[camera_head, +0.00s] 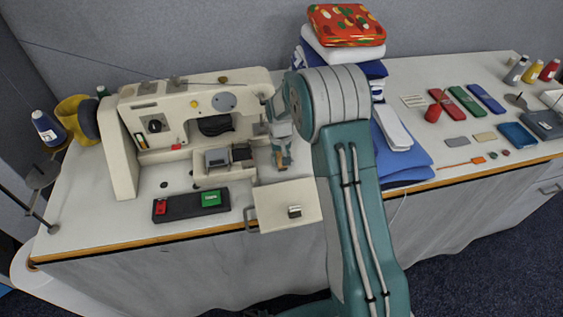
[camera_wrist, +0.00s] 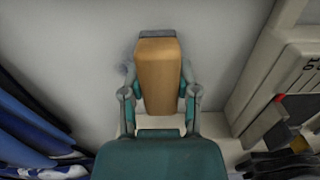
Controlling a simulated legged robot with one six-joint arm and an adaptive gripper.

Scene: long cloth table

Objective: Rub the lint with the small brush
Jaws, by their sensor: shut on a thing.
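My gripper (camera_wrist: 160,94) is shut on the small brush (camera_wrist: 158,62), one finger on each side of its tan wooden body. A dark grey strip shows at the brush's far end. A faint bluish-grey patch of lint (camera_wrist: 128,66) lies on the white table top just left of the brush, partly hidden by it and the left finger. I cannot tell whether the brush touches the table. In the head view my gripper (camera_head: 281,152) is low over the table, right of the sewing machine, and the brush is mostly hidden.
The cream sewing machine (camera_head: 150,125) stands close on the left. A black switch box (camera_head: 190,205) sits near the front edge. Several small items lie farther right.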

